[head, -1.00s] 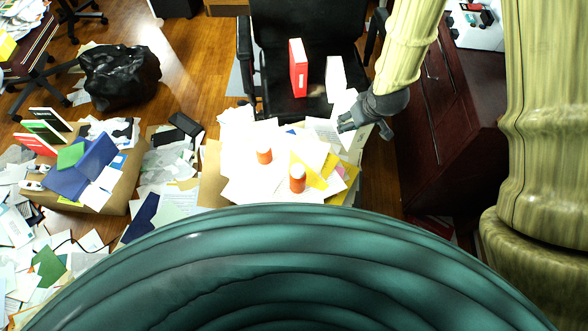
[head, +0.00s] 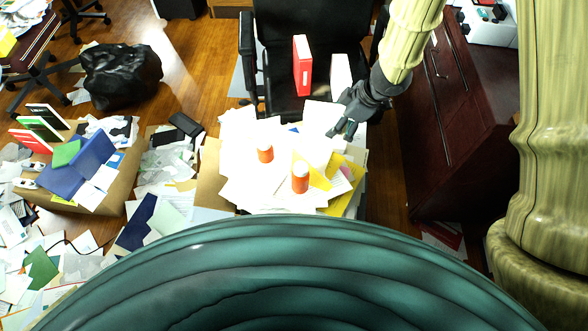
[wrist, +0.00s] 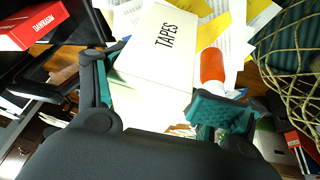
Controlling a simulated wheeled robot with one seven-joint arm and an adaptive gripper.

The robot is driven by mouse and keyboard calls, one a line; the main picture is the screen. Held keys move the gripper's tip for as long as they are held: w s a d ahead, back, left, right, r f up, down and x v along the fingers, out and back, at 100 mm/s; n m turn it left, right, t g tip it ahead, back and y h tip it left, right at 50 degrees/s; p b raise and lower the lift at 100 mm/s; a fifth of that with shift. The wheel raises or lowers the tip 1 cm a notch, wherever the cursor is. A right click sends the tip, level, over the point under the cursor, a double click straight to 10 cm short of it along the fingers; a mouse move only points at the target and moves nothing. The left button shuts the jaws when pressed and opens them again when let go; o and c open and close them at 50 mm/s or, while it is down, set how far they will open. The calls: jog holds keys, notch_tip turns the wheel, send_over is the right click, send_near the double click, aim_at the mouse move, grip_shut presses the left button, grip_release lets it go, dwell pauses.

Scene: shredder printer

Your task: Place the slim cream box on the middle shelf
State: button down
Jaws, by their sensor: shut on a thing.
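The slim cream box (wrist: 165,42), with TAPES printed on it, is between the two fingers of my gripper (wrist: 155,88) in the wrist view. My gripper is shut on it. In the head view my gripper (head: 346,124) is at the right side of the paper-covered surface, and the pale box (head: 322,117) shows at its fingertips, over the papers. I cannot tell how high the box is above them. I cannot make out a middle shelf in either view.
A black chair (head: 280,35) behind bears a red box (head: 302,65) and a white one (head: 341,70). A dark red cabinet (head: 455,130) stands at right. Papers clutter the left floor.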

aim_at(335, 145)
jog(key=shift+s+f+n+g, duration=0.25)
jog(key=shift+n+g, duration=0.15)
jog(key=shift+n, duration=0.4)
jog(key=shift+f+b, duration=0.25)
jog(key=shift+b, duration=0.1)
jog(key=shift+f+b, duration=1.2)
jog(key=shift+f, duration=3.5)
jog(key=shift+f, duration=0.15)
grip_release()
jog(key=p+v, duration=0.2)
jog(key=v, duration=1)
jog(key=shift+d, duration=0.15)
